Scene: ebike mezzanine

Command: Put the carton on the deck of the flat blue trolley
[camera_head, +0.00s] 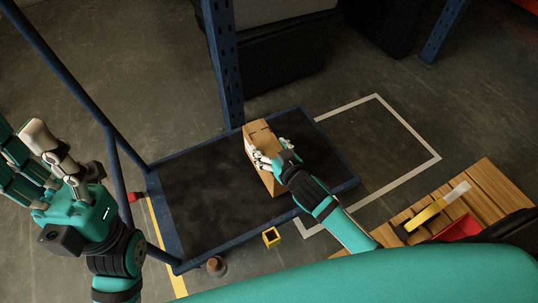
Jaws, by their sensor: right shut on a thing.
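The carton (259,139) is a brown box, seen over the dark deck of the flat blue trolley (195,200). My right gripper (267,160) is shut on the carton, its fingers at the carton's side and its palm covering part of it. I cannot tell whether the carton's underside touches the deck. The trolley has a blue rim and a blue tubular handle (85,88) rising on the left. My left gripper (45,160) is at the left, away from the carton, with its fingers spread open and nothing between them.
A blue rack post (223,65) stands just behind the trolley. A slatted wooden surface (485,195) at the right holds a yellow-handled tool (436,208) and a red item (458,228). A small yellow square piece (271,237) lies by the trolley's front edge. White floor lines mark clear floor at right.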

